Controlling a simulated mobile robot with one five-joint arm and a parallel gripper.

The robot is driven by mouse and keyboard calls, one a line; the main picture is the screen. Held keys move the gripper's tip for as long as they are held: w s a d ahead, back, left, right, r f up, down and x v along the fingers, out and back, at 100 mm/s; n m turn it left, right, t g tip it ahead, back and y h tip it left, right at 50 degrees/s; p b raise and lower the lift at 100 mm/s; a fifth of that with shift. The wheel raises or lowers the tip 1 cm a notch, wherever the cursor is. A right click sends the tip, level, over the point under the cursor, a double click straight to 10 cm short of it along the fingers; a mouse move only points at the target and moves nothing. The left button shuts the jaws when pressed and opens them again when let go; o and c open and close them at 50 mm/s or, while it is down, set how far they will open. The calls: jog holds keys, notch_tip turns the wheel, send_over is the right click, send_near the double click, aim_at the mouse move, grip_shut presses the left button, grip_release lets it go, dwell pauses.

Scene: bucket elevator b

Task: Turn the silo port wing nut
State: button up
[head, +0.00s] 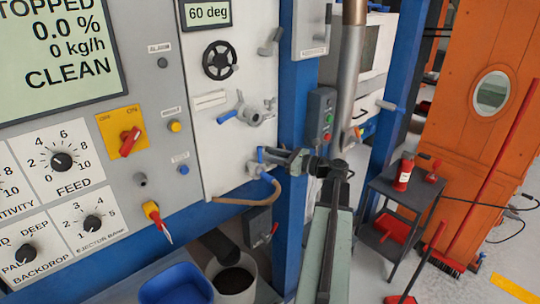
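Two grey metal port fittings with blue levers are on the light grey panel. The upper fitting (252,115) has a wing-shaped grey piece and stands clear of my gripper. The lower fitting (255,169) has a tan hose below it. Which of them carries the silo port wing nut I cannot tell for sure. My gripper (268,156) reaches in from the right, at the lower fitting and its blue lever. Its fingers overlap the fitting in this view, so I cannot tell whether they touch it or are open.
A black handwheel (219,60) is above the fittings. A blue post (294,80) stands close behind my arm. A bucket (235,280) and a blue tub (177,284) are below. A dark cart (400,195) holds a red bottle at right.

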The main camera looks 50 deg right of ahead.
grip_shut()
jog(key=shift+n+g+y, duration=1)
jog(key=shift+n+y, duration=0.5)
jog(key=shift+y, duration=0.6)
grip_release()
jog(key=v, duration=0.7)
jog(key=shift+s+d, duration=0.25)
jog(key=shift+s, duration=0.1)
